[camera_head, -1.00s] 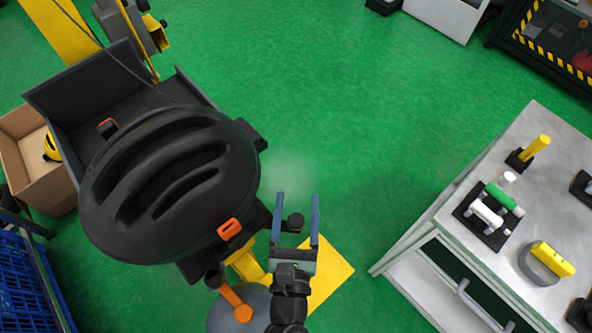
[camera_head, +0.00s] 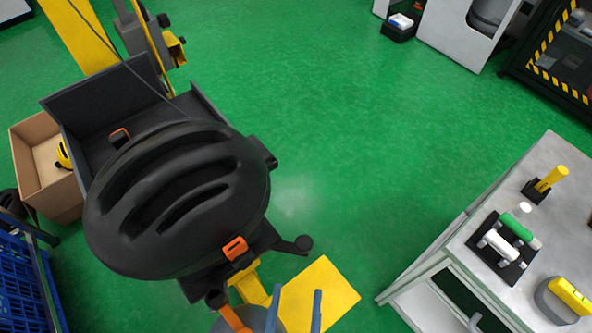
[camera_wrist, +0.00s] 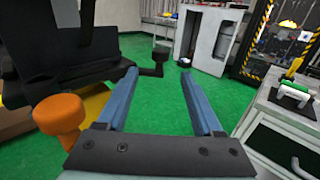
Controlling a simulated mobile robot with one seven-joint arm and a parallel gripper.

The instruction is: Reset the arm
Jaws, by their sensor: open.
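Beyond the fingers is green floor. The black ribbed helmet-shaped object (camera_head: 180,205) of the drop tower is just left of and above the gripper in the head view. An orange knob (camera_wrist: 58,114) is close to the left finger in the wrist view.
A grey workbench (camera_head: 545,170) stands at the right with green and white cylinders (camera_head: 506,236) and a yellow-topped item (camera_head: 570,294). A cardboard box (camera_head: 35,180) and blue crate (camera_head: 25,285) are at the left. Green floor (camera_head: 350,140) in the middle is clear.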

